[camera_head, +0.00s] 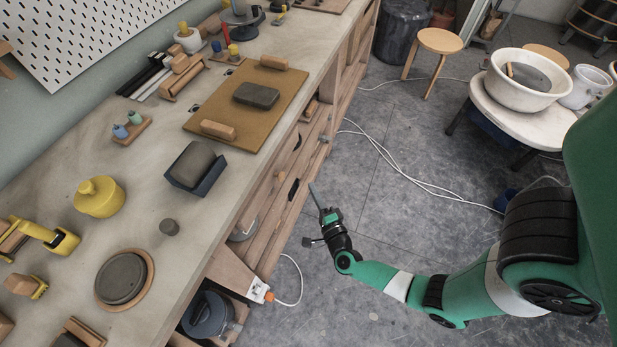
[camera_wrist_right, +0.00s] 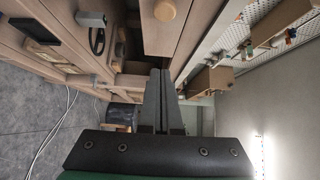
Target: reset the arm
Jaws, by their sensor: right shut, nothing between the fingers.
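My right arm (camera_head: 405,287) is green, black and white, and reaches in from the right over the floor in the head view. Its gripper (camera_head: 314,190) is beside the front of the workbench (camera_head: 215,220), apart from it, with bare floor behind. In the right wrist view the two dark fingers of the right gripper (camera_wrist_right: 160,75) are together with nothing between them. They point along the wooden drawer fronts of the bench. My left gripper is in neither view.
On the bench stand a brown board (camera_head: 275,110) with a grey block, a dark box with a grey block (camera_head: 193,164), a yellow pot (camera_head: 99,197) and a round grey disc (camera_head: 121,278). A stool (camera_head: 440,42) and a round table (camera_head: 535,122) with a white basin stand behind. White cables lie on the floor.

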